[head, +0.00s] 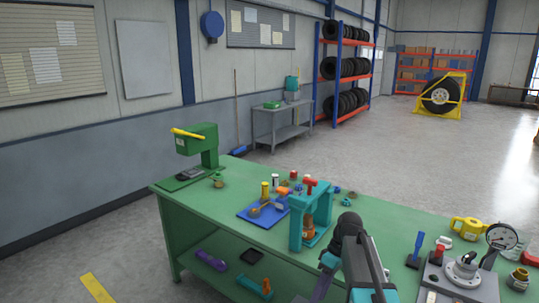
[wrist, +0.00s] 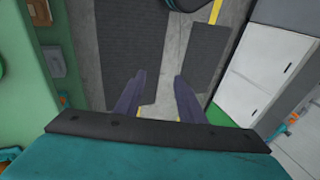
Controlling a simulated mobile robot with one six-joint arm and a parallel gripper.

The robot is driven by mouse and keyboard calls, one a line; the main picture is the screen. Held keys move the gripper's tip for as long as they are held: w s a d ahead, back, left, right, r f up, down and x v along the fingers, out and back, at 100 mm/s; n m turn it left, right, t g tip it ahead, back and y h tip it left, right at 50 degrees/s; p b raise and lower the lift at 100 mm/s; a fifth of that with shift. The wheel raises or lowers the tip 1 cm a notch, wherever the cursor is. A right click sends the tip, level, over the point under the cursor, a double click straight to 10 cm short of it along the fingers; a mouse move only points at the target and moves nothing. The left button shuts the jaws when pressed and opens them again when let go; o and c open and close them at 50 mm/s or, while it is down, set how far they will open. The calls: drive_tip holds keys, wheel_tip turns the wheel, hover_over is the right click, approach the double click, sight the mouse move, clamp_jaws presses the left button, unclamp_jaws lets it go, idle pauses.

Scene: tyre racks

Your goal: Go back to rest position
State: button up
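My gripper (wrist: 157,86) shows in the wrist view with its two dark fingers apart and nothing between them. It points down over a grey floor (wrist: 120,14) with dark mat-like patches. In the head view my arm rises at the lower middle, in front of the green workbench (head: 225,212). The gripper's fingertips cannot be made out clearly there.
A teal press (head: 298,228), a blue tray (head: 248,213) and a green machine (head: 205,142) stand on the bench. A dial gauge (head: 502,237) and yellow can (head: 467,229) are at right. A white cabinet (wrist: 265,62) is right in the wrist view. Tyre racks (head: 318,75) stand behind.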

drive_tip(key=s+a+f+m+g, duration=0.1)
drive_tip(key=s+f, duration=0.4)
drive_tip(key=f, duration=0.3)
drive_tip(key=s+f+g+h+b, duration=0.1)
drive_tip(key=s+f, duration=0.4)
drive_tip(key=f, duration=0.3)
drive_tip(key=s+a+f+m+g, duration=0.1)
drive_tip(key=s+f, duration=0.4)
drive_tip(key=f, duration=0.3)
drive_tip(key=s+d+f+m+h+b, duration=0.1)
drive_tip(key=s+d+f+m+h, duration=0.2)
drive_tip(key=s+f+m, duration=0.5)
drive_tip(key=s+f, duration=0.9)
drive_tip(key=s, duration=0.2)
drive_tip(key=shift+s+d+f, duration=0.15)
drive_tip(key=shift+s+f, duration=0.25)
drive_tip(key=shift+c, duration=0.6)
